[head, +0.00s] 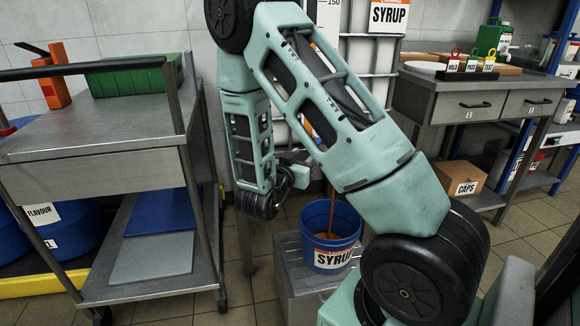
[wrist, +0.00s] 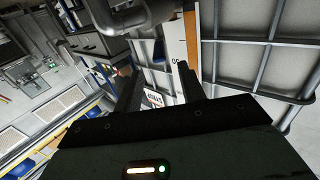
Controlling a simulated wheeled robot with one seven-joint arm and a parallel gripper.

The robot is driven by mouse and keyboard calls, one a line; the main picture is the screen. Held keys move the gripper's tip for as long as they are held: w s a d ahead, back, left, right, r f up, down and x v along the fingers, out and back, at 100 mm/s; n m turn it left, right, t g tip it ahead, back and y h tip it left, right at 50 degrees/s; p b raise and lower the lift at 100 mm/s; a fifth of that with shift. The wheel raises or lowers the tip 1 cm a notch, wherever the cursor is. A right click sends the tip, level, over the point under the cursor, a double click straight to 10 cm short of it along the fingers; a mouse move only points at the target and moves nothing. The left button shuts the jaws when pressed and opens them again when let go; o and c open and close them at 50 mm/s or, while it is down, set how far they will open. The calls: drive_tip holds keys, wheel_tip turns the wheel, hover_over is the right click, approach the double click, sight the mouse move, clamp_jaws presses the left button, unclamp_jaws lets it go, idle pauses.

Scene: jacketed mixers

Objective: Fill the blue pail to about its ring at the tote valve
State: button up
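The blue pail (head: 319,219) with a SYRUP label stands upright on a low grey stand (head: 289,272), right of centre in the head view. A thin orange-brown stream (head: 332,208) falls into it, and brown liquid shows inside; I cannot make out the ring or the exact level. The tote (head: 357,52) with a SYRUP sign (head: 390,15) stands behind my arm, which hides its valve in the head view.
A grey cart (head: 90,135) with a green crate (head: 135,76) stands at the left, near my arm. Blue drums (head: 75,232) sit behind it. At the right are a drawer bench (head: 470,100) and a CAPS box (head: 461,177). Tiled floor is open at the right.

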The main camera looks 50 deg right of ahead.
drive_tip(key=v, duration=0.7)
drive_tip(key=shift+a+p, duration=0.15)
drive_tip(key=shift+p, duration=0.2)
